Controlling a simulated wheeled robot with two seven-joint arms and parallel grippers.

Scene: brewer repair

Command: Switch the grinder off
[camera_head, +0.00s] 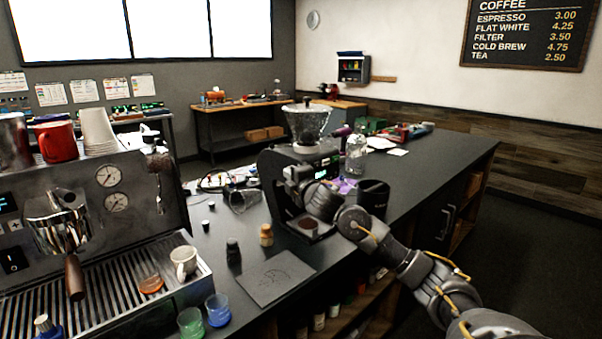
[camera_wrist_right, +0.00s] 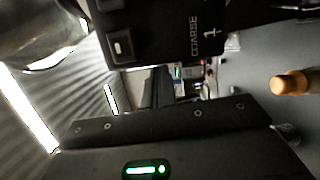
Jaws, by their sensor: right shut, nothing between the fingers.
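The grinder (camera_head: 283,172) stands on the dark counter with a clear hopper (camera_head: 307,120) on top and a small lit display on its front. My right gripper (camera_head: 308,192) is close in front of the grinder, with its fingers shut and empty. My left gripper is not in view.
The espresso machine (camera_head: 150,205) stands at the left, with a white cup (camera_head: 184,262) on its tray. A dark mat (camera_head: 270,278), small bottles and coloured glasses lie in front. A dark canister (camera_head: 374,197) stands right of the grinder.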

